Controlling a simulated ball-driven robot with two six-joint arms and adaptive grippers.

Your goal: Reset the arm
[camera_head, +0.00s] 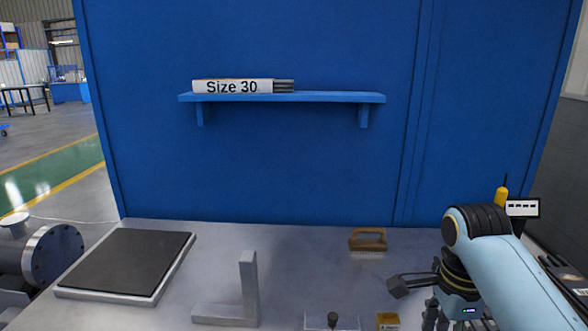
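My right arm (510,275), light blue with black joints, comes in from the right and bends down over the front right of the grey table (300,255). Dark parts that look like my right gripper (435,316) show at the bottom edge below the wrist. My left arm and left gripper are not in view.
A dark flat pad (125,263) lies at the table's left, near a metal angle piece (249,285). A blue shelf (330,97) holds a "Size 30" pack (232,86). A flanged shell (52,255) is far left.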

